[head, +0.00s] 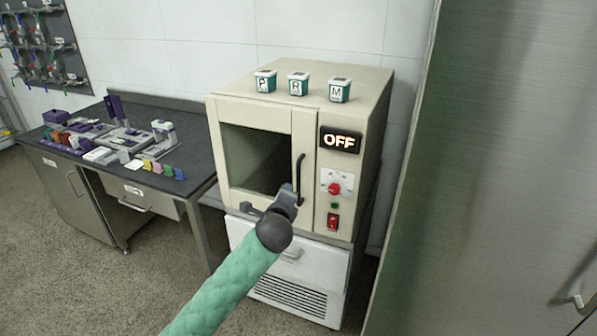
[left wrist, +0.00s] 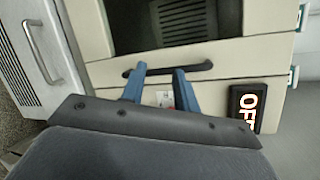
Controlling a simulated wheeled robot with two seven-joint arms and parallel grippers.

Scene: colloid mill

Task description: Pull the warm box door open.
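The warm box (head: 362,150) is a cream cabinet with a dark display reading OFF. Its door (head: 303,130) has a large window and looks closed. A black bar handle (head: 300,178) stands upright on the door's right side. My left gripper (head: 289,194) is at the handle's lower part and hides some of it. In the left wrist view, my left gripper's blue fingers (left wrist: 160,78) are spread apart, with their tips at the black handle (left wrist: 200,68). The handle runs across both fingertips, and part shows between them. I cannot tell whether they touch it. My right gripper is not in view.
Three lettered tubs (head: 298,84) stand on the warm box. A red knob (head: 334,188) and red switch (head: 332,221) are right of the door. A white drawer unit (head: 300,270) is below. A dark bench (head: 195,150) is at left, a metal cabinet (head: 500,150) at right.

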